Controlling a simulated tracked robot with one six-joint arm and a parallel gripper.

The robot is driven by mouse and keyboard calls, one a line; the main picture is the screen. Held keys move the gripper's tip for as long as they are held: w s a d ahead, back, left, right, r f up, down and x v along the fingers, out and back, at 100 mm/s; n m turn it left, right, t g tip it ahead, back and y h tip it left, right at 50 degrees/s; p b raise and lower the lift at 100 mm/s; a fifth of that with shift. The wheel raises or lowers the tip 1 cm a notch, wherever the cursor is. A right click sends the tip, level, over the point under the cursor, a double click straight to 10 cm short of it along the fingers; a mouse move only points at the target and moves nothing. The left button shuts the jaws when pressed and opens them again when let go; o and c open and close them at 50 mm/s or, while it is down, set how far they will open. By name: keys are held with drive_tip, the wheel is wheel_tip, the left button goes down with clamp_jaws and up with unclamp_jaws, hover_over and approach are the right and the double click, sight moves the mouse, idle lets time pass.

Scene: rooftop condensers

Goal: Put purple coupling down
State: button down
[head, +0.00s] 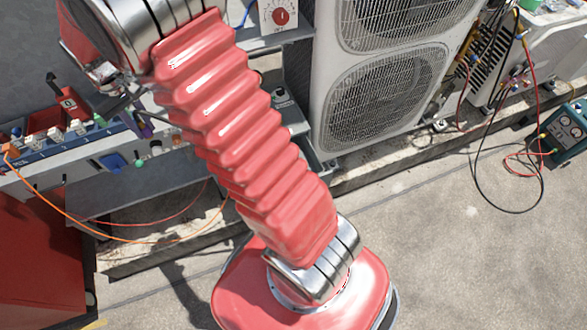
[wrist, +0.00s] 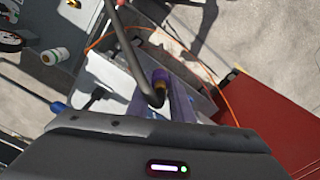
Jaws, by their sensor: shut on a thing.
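The purple coupling (wrist: 160,78) shows in the wrist view as a small purple and brass-coloured piece between the fingers of my gripper (wrist: 172,98). My gripper is shut on it. A dark bent bar crosses in front of it and hides part of it. In the head view a small purple piece (head: 146,129) shows just below my gripper (head: 138,108), at the right end of the numbered blue rack. The fingertips are small and partly hidden there. I cannot tell whether the coupling touches anything below it.
The blue rack (head: 62,152) holds several small fittings. An orange hose (head: 66,222) loops below it, beside a red box (head: 38,262). A white condenser with two fans (head: 385,95) stands right of my arm. A gauge set with hoses (head: 566,128) stands far right. Concrete at lower right is clear.

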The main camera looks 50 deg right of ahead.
drive_tip(key=s+d+f+m, duration=0.3)
drive_tip(key=s+d+f, duration=0.2)
drive_tip(key=d, duration=0.5)
drive_tip(key=s+d+f+m, duration=0.3)
drive_tip(key=s+d+f, duration=0.25)
drive_tip(key=d, duration=0.35)
drive_tip(key=s+d+f+m, duration=0.3)
drive_tip(key=s+d, duration=0.2)
drive_tip(key=s, duration=0.4)
drive_tip(key=s+d+f+m, duration=0.2)
drive_tip(key=s+d+f, duration=0.2)
drive_tip(key=s, duration=0.6)
drive_tip(key=shift+d+m, duration=0.4)
drive_tip(key=shift+d, duration=0.35)
drive_tip(key=shift+w+f, duration=0.1)
drive_tip(key=shift+f, duration=0.05)
drive_tip(key=shift+f, duration=2.8)
drive_tip(key=shift+f, duration=2.1)
